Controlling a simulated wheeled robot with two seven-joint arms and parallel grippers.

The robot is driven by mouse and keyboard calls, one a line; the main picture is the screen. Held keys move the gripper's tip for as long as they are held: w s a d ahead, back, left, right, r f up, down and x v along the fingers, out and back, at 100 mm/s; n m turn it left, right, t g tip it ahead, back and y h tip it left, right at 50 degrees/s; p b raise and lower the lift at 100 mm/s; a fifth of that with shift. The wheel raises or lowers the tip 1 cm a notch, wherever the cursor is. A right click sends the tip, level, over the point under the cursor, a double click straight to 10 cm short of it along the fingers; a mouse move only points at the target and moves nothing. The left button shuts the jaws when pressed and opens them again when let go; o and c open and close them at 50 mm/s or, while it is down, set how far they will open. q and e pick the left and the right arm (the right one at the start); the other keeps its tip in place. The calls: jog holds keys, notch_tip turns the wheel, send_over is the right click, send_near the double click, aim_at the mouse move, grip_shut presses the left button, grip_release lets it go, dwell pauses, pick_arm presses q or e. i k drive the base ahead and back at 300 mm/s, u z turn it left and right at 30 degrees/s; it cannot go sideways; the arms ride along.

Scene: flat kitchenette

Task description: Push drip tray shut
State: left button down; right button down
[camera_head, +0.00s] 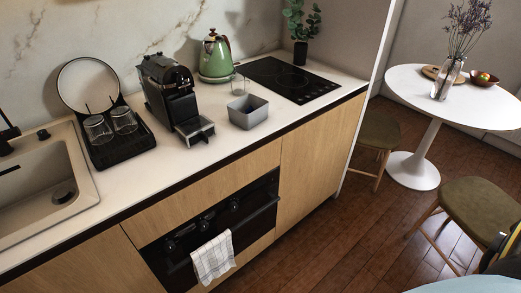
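The black coffee machine (170,90) stands on the white counter. Its drip tray (196,132), with a grey top, juts out from the machine's base toward the counter's front edge. The tray looks pulled out; the exact gap to the machine is too small to read. Neither gripper's fingers show. A black part with a yellow edge at the lower right corner may be part of my own arm.
A grey square container (248,112) stands just right of the drip tray, with a glass (238,84) behind it. A black dish rack (120,145) with glasses is to the left. A green kettle (215,58) and black hob (291,79) lie further right. A towel (212,258) hangs below.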

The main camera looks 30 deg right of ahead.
aim_at(197, 129)
jog(key=z, duration=0.75)
jog(key=k, duration=1.05)
jog(key=z, duration=1)
jog(key=i, duration=1.4)
jog(key=u, duration=1.15)
jog(key=i, duration=0.9)
jog(key=u, duration=0.95)
